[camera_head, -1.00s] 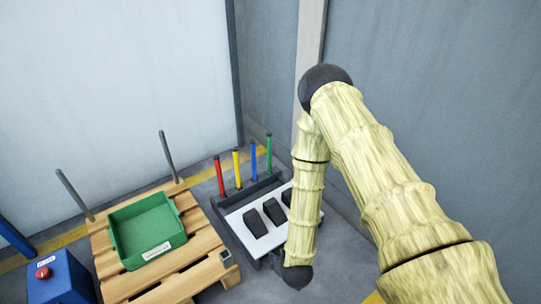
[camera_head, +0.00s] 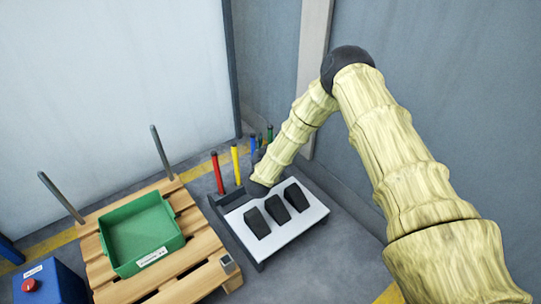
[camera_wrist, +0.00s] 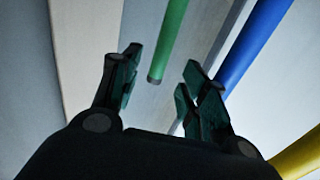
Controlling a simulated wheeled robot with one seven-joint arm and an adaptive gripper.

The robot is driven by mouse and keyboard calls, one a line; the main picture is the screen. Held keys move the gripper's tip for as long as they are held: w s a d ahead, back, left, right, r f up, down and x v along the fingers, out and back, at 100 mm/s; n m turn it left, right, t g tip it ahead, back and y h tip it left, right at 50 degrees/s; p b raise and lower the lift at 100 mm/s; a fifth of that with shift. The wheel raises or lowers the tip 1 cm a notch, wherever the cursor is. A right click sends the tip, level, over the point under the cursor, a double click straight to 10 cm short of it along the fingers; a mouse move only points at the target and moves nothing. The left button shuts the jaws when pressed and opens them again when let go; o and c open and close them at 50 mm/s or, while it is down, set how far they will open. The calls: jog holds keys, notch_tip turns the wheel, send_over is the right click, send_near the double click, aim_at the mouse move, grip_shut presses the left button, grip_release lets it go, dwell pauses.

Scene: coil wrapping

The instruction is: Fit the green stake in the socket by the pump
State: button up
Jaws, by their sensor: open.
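The green stake (camera_head: 270,134) stands upright at the far end of the rack's row, partly covered by my arm. In the wrist view the green stake (camera_wrist: 170,40) runs from the top edge down to an end in the gap just beyond my fingertips. My gripper (camera_wrist: 158,80) is open and empty, its fingers on either side of that end without visible contact. In the head view the gripper is mostly hidden behind my forearm. A small grey socket-like block (camera_head: 228,263) sits at the pallet's near right corner. I cannot tell for sure which thing is the pump.
Blue (camera_head: 253,146), yellow (camera_head: 236,165) and red (camera_head: 217,173) stakes stand beside the green one. The rack (camera_head: 315,215) carries three dark blocks. A wooden pallet (camera_head: 205,253) holds a green bin (camera_head: 115,222) and two grey posts. A blue box (camera_head: 60,286) has a red button.

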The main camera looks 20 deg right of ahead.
aim_at(270, 136)
jog(key=shift+w+d, duration=0.25)
jog(key=shift+w, duration=0.2)
jog(key=b+x, duration=0.3)
jog(key=x, duration=0.1)
jog(key=shift+f, duration=0.35)
jog(key=shift+w+d+r+b, duration=0.2)
jog(key=shift+w+b, duration=0.1)
jog(key=shift+w, duration=0.25)
grip_shut()
